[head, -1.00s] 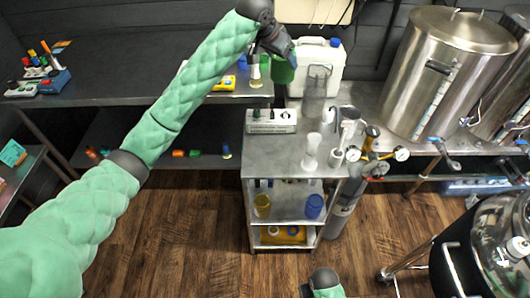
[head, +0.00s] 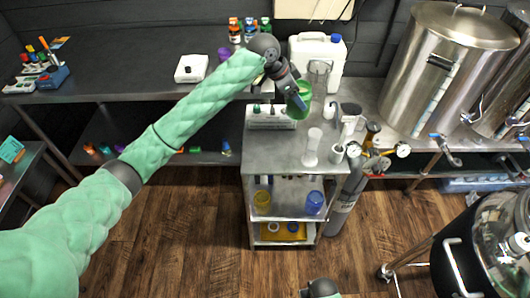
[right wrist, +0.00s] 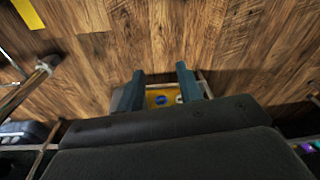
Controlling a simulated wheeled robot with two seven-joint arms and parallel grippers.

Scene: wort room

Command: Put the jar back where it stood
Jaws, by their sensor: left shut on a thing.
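The green jar (head: 303,93) is in my left gripper (head: 295,99), whose jaws are shut on it. The gripper partly hides the jar. In the head view the jar appears over the back of the steel cart (head: 262,150), near the white instrument box (head: 268,122); I cannot tell whether it touches anything below. My right gripper is at the bottom edge of the head view. In the right wrist view its fingers (right wrist: 163,80) are apart with nothing between them, above the wood floor.
Clear cylinders (head: 312,146) and a bottle stand on the cart top; its front left is bare. A white jug (head: 317,62) stands behind. A large steel kettle (head: 450,72) is at the right. The dark counter (head: 120,75) is largely clear.

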